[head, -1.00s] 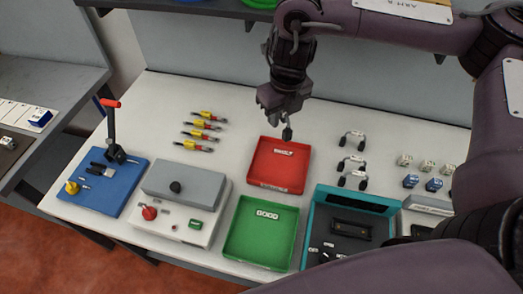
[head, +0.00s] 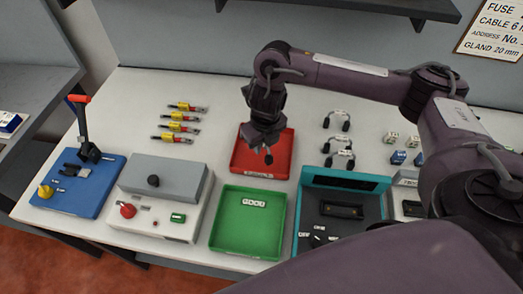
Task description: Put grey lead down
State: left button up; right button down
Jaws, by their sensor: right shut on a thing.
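My right gripper (head: 266,148) points down over the red tray (head: 248,167), near its middle. It is shut on a small dark piece, the grey lead (head: 268,158), of which only a little shows below the fingers. The gripper and arm hide part of the tray and its label. I cannot tell whether the lead touches the tray floor. My left gripper is not in view.
A green tray (head: 247,228) stands in front of the red tray. A teal case (head: 372,183) and several looped leads (head: 337,120) are to the right. A grey-lidded tester (head: 168,180), a blue lever fixture (head: 107,190) and yellow-red leads (head: 180,128) are to the left.

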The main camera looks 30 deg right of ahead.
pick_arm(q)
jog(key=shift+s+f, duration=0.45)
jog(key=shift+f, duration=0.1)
pick_arm(e)
jog(key=shift+f, duration=1.2)
pick_arm(q)
jog(key=shift+b, duration=0.3)
pick_arm(e)
jog(key=shift+f, duration=0.1)
jog(key=shift+f, duration=0.15)
jog(key=c, duration=1.4)
grip_release()
jog(key=shift+c, duration=0.2)
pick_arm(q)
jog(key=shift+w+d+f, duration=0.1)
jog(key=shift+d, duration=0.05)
